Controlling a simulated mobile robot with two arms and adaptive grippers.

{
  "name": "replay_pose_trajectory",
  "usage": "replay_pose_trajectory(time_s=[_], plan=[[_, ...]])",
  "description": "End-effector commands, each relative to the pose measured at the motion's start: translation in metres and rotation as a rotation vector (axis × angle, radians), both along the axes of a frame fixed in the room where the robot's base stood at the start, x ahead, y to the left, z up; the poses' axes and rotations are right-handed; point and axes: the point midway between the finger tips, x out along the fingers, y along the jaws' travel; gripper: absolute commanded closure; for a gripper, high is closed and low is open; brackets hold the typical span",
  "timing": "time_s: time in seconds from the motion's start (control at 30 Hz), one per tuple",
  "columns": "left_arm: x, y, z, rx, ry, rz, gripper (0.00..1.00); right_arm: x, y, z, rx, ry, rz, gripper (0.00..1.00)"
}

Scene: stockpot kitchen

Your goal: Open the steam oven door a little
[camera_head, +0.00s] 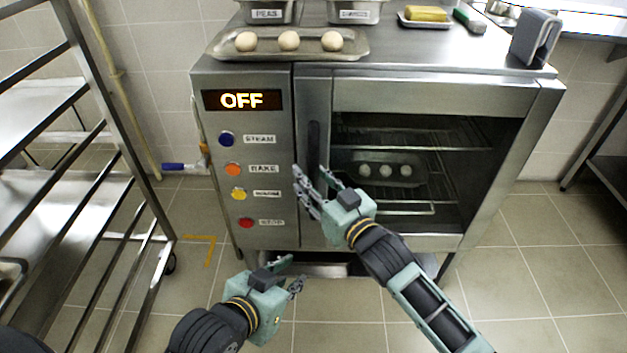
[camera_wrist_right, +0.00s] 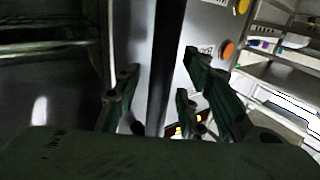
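The steel steam oven (camera_head: 265,218) stands in the middle of the head view, its display (camera_head: 242,100) reading OFF. Its windowed door (camera_head: 400,92) looks shut. The dark upright door handle (camera_head: 314,143) is near the door's left edge. My right gripper (camera_head: 314,182) is open at the lower part of the handle. In the right wrist view, the handle (camera_wrist_right: 166,60) runs between the two spread fingers of my right gripper (camera_wrist_right: 160,92), with gaps on both sides. My left gripper (camera_head: 296,270) is open and empty, low in front of the oven.
Colored buttons (camera_head: 233,169) line the panel left of the door. A tray with three round buns (camera_head: 289,41) and labelled pans (camera_head: 265,12) stand on the oven top. A wheeled metal rack (camera_head: 150,225) stands at left. The tiled floor (camera_head: 540,290) at right is clear.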

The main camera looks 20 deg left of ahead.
Motion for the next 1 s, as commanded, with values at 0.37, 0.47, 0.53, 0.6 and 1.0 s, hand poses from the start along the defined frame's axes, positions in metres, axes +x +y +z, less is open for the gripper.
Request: replay_pose_trajectory(time_s=[0.37,0.47,0.53,0.6,1.0], plan=[[-0.0001,0.0001,-0.0003,0.000,0.002,0.000,0.78,-0.0001,-0.0002,0.0000,0.000,0.000,0.000,0.86],[-0.0001,0.0002,-0.0004,0.000,0.002,0.000,0.78,-0.0002,-0.0002,0.0000,0.000,0.000,0.000,0.94],[0.0000,0.0002,-0.0004,0.001,0.002,0.001,0.78,-0.0002,-0.0002,-0.0001,0.000,0.000,0.000,1.00],[-0.0001,0.0002,-0.0005,0.001,0.002,0.001,0.78,-0.0002,-0.0002,-0.0001,0.000,0.000,0.000,1.00],[-0.0003,0.0004,-0.0002,0.001,0.004,0.001,0.78,-0.0007,-0.0007,-0.0001,0.000,0.000,0.001,1.00]])
